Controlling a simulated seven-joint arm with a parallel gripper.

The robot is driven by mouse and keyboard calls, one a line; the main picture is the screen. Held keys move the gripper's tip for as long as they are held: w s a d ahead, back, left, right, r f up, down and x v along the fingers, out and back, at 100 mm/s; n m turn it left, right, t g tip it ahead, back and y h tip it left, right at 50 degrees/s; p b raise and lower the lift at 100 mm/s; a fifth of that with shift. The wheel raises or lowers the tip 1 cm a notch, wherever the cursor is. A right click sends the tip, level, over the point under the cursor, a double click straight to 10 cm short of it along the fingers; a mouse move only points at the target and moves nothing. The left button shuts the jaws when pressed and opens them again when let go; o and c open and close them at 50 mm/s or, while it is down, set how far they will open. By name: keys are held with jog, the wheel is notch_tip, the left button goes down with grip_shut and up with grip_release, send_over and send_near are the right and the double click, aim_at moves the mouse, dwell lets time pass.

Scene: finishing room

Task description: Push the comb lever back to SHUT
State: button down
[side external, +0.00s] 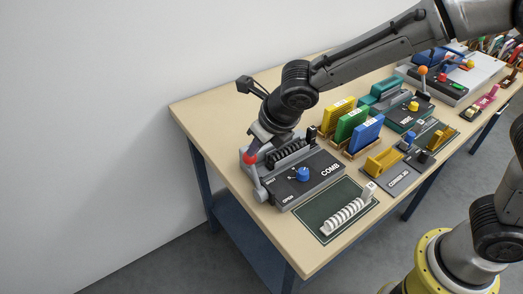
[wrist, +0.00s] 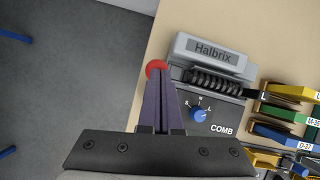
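The comb machine (side external: 318,180) is a dark grey unit marked COMB, with a blue dial (side external: 303,174) and a black comb on its bed. In the wrist view its grey back cover (wrist: 210,55) reads Halbrix. The comb lever (side external: 257,182) is a grey arm on the machine's left side, ending in a red knob (side external: 249,158). The knob stands left of the SHUT lettering, with OPEN lettered nearer the front. My gripper (wrist: 160,74) is shut and empty, its dark fingers together at the red knob (wrist: 154,68). I cannot tell whether they touch it.
A green mat (side external: 313,221) with a white comb (side external: 345,218) lies in front of the machine. Yellow, green and blue binders (side external: 366,134) stand to the right, near the CORNER unit (side external: 397,178). The table's left edge (side external: 184,125) is close, with bare tabletop behind the lever.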

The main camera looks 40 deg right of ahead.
jog(key=shift+w+f, duration=0.1)
jog(key=shift+w, duration=0.3)
jog(key=shift+w+d, duration=0.1)
jog(key=shift+s+r, duration=0.35)
jog(key=shift+s, duration=0.05)
notch_tip(320, 180, up, 11)
jog(key=w+d, duration=0.1)
jog(key=shift+w, duration=0.2)
jog(key=shift+d, duration=0.15)
